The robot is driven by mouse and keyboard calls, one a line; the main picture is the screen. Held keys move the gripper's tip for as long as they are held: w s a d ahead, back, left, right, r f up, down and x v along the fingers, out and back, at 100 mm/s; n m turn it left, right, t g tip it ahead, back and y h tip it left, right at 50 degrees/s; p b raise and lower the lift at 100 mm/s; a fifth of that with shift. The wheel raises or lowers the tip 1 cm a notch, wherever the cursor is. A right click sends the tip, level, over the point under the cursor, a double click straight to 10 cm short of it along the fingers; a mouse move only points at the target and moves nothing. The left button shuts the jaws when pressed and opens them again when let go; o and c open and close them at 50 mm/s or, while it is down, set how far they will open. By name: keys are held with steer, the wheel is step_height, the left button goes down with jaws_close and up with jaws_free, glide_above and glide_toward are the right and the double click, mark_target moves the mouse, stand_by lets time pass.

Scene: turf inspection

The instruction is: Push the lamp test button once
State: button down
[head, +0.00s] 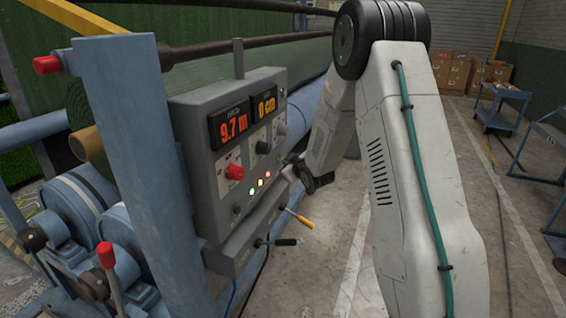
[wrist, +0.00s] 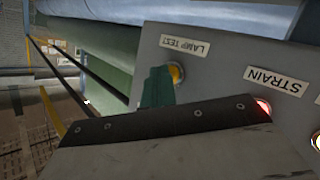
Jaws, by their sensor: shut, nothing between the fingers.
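In the head view my gripper (head: 290,166) is at the right edge of the control box, and I cannot make out the button there.
Green (head: 252,192), yellow (head: 260,183) and red (head: 267,174) lamps glow on the box front, below a red knob (head: 234,172). A STRAIN label (wrist: 276,80) is near the button. Two levers (head: 298,217) stick out below.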

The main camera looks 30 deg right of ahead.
steer(key=shift+s+d, duration=0.55)
steer(key=shift+s, duration=0.2)
steer(key=shift+s+d, duration=0.8)
steer(key=shift+s, duration=0.2)
steer(key=shift+s+d, duration=0.75)
steer(key=shift+s, duration=0.2)
